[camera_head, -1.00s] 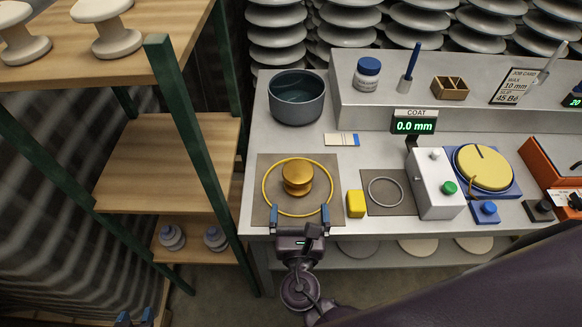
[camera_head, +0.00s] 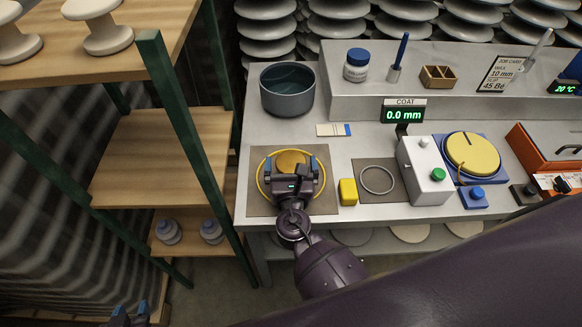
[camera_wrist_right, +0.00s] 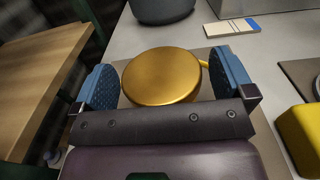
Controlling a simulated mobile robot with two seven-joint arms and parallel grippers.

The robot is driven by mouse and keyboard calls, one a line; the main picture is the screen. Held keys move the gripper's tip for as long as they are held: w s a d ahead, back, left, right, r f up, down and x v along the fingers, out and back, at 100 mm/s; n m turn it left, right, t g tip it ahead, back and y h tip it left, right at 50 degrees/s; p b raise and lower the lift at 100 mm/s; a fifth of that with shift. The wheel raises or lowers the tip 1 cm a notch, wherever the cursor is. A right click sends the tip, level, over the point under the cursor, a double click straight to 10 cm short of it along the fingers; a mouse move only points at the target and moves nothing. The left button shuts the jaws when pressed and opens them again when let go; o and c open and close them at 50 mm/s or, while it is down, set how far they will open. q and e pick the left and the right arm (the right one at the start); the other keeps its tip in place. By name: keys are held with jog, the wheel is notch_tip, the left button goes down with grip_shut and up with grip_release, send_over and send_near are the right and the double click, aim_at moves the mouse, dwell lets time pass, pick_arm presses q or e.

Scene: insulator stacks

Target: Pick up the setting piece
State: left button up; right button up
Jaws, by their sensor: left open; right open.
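The setting piece, taken to be the golden spool-shaped piece (camera_head: 291,158), stands on a brown mat (camera_head: 258,207) inside a yellow ring (camera_head: 261,184). My right gripper (camera_head: 291,168) is over the near side of it and hides its lower part. In the right wrist view the golden round top (camera_wrist_right: 162,75) lies between the two blue finger pads of my right gripper (camera_wrist_right: 166,82), which are open; contact cannot be made out. My left gripper (camera_head: 131,312) is at the bottom left edge, open and empty, far from the piece.
A yellow block (camera_head: 348,191) and a mat with a grey ring (camera_head: 377,180) lie just right. A dark bowl (camera_head: 287,92) stands behind. A white box with a green button (camera_head: 428,172) is further right. A wooden shelf (camera_head: 150,160) with green posts stands left.

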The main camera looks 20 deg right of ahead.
jog(key=c, duration=0.8)
jog(key=shift+c, duration=1.2)
jog(key=shift+r, duration=0.15)
